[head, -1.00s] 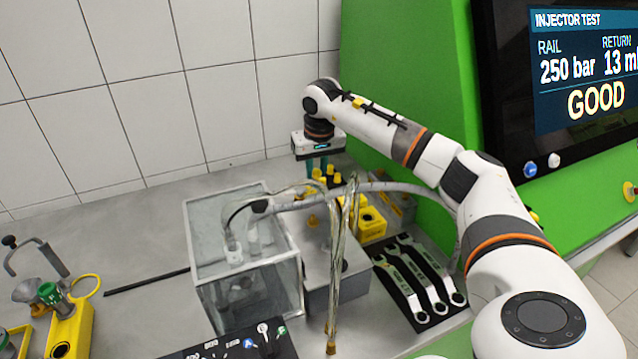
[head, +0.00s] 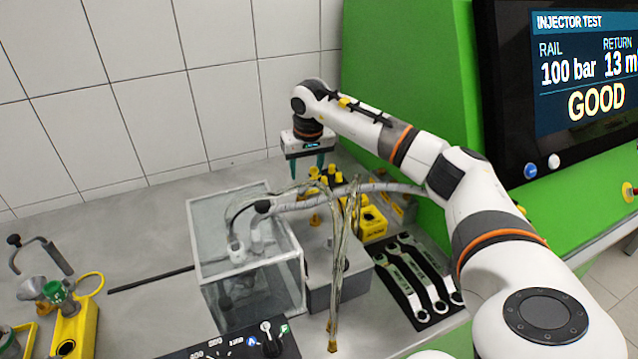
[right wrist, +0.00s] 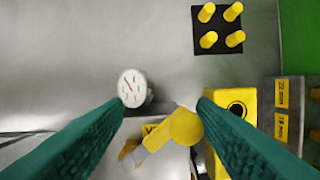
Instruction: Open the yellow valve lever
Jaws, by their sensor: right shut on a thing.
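The yellow valve lever (right wrist: 186,127) shows in the right wrist view between my fingers, close to the right-hand fingertip. It has a round yellow end, and its arm slants down to the left. My right gripper (head: 306,168) reaches down from the far side over the bench, behind the clear tank. The exact contact is hard to see. My left gripper is not in view.
A round white gauge (right wrist: 132,88) stands beside the left finger. Yellow pegs (right wrist: 220,25) and a yellow block (right wrist: 237,100) are close by. The clear tank (head: 196,240), hoses (head: 350,190) and wrenches (head: 420,275) are nearer. The screen (head: 585,70) reads 100 bar, GOOD.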

